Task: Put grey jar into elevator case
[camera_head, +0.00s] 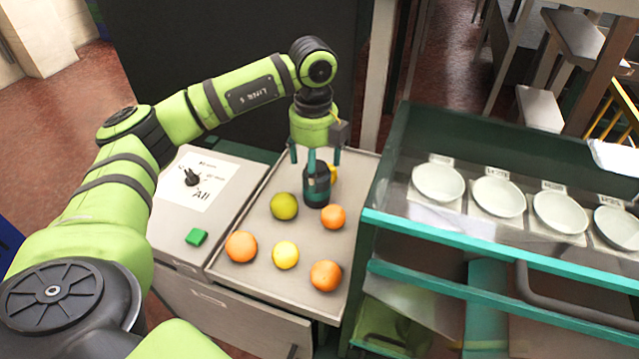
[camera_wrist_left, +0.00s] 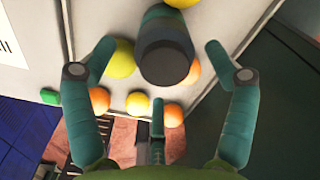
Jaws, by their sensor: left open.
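The grey jar (camera_head: 317,192) is dark and stands upright on the light metal tray top, among the fruit. My left gripper (camera_head: 315,158) is pointed down over it, with its fingers spread. In the left wrist view the jar (camera_wrist_left: 166,50) lies between the two open side fingers, with visible gaps on both sides. The third finger partly covers the jar's upper part in the head view. A green-framed case (camera_head: 400,225) with a clear top panel stands to the right; I cannot tell if it is the elevator case. My right gripper is not in view.
Green (camera_head: 284,206), yellow (camera_head: 285,254) and orange fruit (camera_head: 326,275) lie close around the jar. White bowls (camera_head: 438,182) stand in the case. A panel with a black knob (camera_head: 191,177) and green button (camera_head: 197,237) is left of the tray.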

